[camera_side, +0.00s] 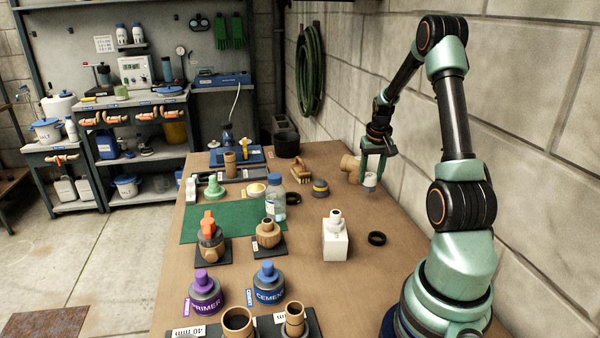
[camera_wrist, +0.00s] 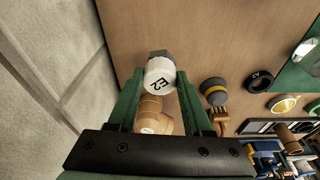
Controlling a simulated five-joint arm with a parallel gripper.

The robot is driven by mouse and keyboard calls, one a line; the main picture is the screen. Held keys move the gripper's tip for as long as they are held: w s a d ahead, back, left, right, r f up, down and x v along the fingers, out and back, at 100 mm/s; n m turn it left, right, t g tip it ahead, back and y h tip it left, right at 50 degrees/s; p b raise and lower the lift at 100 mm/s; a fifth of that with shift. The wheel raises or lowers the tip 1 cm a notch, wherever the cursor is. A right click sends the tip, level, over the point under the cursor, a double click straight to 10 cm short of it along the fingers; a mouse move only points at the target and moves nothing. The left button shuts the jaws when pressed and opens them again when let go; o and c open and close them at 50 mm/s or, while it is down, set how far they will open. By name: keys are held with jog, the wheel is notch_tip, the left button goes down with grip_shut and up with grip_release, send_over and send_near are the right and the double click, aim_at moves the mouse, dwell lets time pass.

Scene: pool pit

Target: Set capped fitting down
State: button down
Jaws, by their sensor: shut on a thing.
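My gripper (camera_side: 372,172) is at the right side of the table, near the block wall, pointing down. It is shut on a small capped fitting (camera_side: 370,180), white with a grey end. In the wrist view the fitting (camera_wrist: 160,80) sits between the two green fingertips, marked "E2", its grey part at the far end. How much space there is between it and the table is hard to judge. A tan pipe piece (camera_side: 350,163) is just left of the gripper in the side view; the fingers partly hide it in the wrist view. I cannot tell whether it touches the fitting.
A brush (camera_side: 301,172) and a grey-yellow round piece (camera_side: 320,188) lie to the left. Bare table surrounds the ring.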

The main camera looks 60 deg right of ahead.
aim_at(370, 184)
jog(key=shift+f, duration=2.7)
jog(key=shift+f, duration=0.15)
jog(key=shift+c, duration=1.6)
grip_release()
notch_tip(370, 184, up, 12)
jog(key=s+a, duration=0.1)
jog(key=a, duration=0.1)
jog(key=w+a+r+n+t, duration=0.1)
jog(key=w+a+r+n, duration=0.2)
jog(key=a, duration=0.5)
jog(key=w+a+r+n+t, duration=0.1)
jog(key=w+a+r, duration=0.3)
jog(key=a, duration=0.4)
jog(key=s+a+r+n+t+y, duration=0.1)
jog(key=s+a+n, duration=0.1)
jog(key=a, duration=0.8)
jog(key=s+a+r+n+t, duration=0.1)
jog(key=a+n, duration=0.3)
jog(key=a, duration=0.6)
jog(key=shift+s+a+r+y, duration=0.3)
jog(key=shift+s+r+y, duration=0.1)
jog(key=shift+s+r, duration=0.3)
